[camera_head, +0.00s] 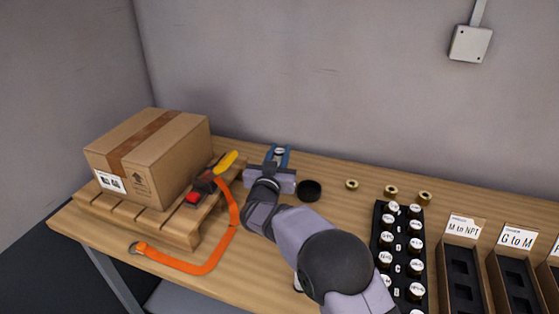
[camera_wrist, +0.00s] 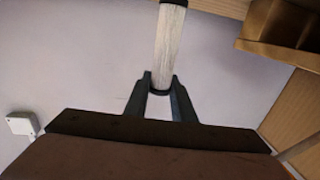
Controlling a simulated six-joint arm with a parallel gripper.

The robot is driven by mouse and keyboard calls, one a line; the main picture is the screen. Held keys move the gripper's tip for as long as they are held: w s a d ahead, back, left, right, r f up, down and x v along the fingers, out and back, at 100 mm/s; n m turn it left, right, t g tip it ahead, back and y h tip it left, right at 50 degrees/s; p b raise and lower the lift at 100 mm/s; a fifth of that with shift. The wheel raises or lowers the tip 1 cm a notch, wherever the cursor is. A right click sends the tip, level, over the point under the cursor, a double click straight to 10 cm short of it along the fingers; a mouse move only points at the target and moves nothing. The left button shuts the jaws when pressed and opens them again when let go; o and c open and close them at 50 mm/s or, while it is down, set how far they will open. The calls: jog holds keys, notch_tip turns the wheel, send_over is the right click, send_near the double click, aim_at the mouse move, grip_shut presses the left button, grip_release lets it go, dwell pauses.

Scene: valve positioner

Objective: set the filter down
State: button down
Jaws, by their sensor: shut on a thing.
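The filter (camera_wrist: 170,45) shows in the wrist view as a pale, slender cylinder with a dark end.
A cardboard box (camera_head: 150,160) sits on a wooden pallet at left, with an orange strap (camera_head: 190,268) beside it. A black rack (camera_head: 400,250) and labelled bins (camera_head: 463,228) are farther right.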

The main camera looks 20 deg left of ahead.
jog(key=shift+f, duration=1.3)
jog(key=shift+f, duration=0.15)
jog(key=c, duration=1.5)
grip_release()
jog(key=s, duration=0.4)
jog(key=s+d+b, duration=0.1)
jog(key=s, duration=0.7)
jog(key=shift+d+b, duration=0.3)
jog(key=shift+b, duration=0.05)
